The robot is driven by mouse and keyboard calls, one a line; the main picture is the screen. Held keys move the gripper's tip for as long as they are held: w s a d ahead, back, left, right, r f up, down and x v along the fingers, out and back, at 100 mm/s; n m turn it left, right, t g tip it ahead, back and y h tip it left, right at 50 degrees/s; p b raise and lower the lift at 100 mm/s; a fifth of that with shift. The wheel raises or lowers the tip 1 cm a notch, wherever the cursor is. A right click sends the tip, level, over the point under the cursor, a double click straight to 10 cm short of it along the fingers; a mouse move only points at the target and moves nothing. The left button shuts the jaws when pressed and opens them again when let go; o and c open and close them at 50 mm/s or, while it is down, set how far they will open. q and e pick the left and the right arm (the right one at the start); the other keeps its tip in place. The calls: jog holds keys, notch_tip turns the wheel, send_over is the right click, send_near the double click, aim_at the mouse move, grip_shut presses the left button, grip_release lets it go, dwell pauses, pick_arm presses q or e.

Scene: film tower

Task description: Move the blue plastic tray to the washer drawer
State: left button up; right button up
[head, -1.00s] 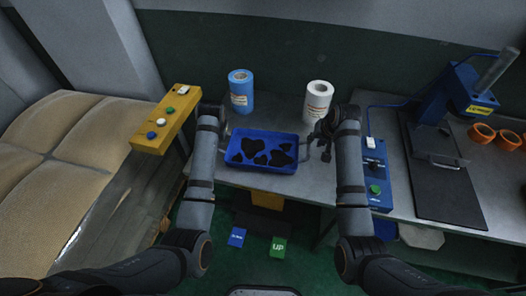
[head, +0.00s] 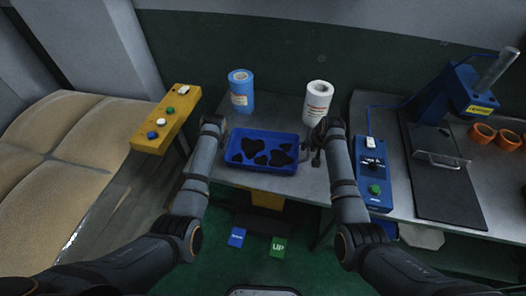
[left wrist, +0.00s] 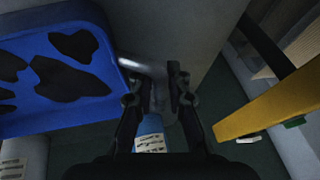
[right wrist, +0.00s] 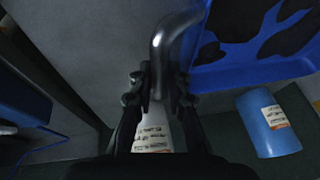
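The blue plastic tray (head: 262,168) lies flat on the grey table, with several flat black pieces in it. It has a bent metal handle at each end. My left gripper (left wrist: 158,85) is at the tray's left-end handle (left wrist: 143,66); its fingers stand apart, with the handle between or just behind them. My right gripper (right wrist: 163,80) is at the right-end handle (right wrist: 165,40), which runs between its fingers; whether they press on it is unclear. In the head view my right gripper (head: 318,140) shows beside the tray, and my left one is mostly hidden. I cannot identify a washer drawer.
A blue roll (head: 241,92) and a white roll (head: 317,102) stand behind the tray. A yellow button box (head: 166,119) is at left, a blue control box (head: 374,178) at right. A blue press (head: 455,95) and orange rings (head: 495,135) stand further right.

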pick_arm(q)
grip_shut()
pick_arm(e)
grip_shut()
pick_arm(q)
jog(key=shift+r, duration=0.1)
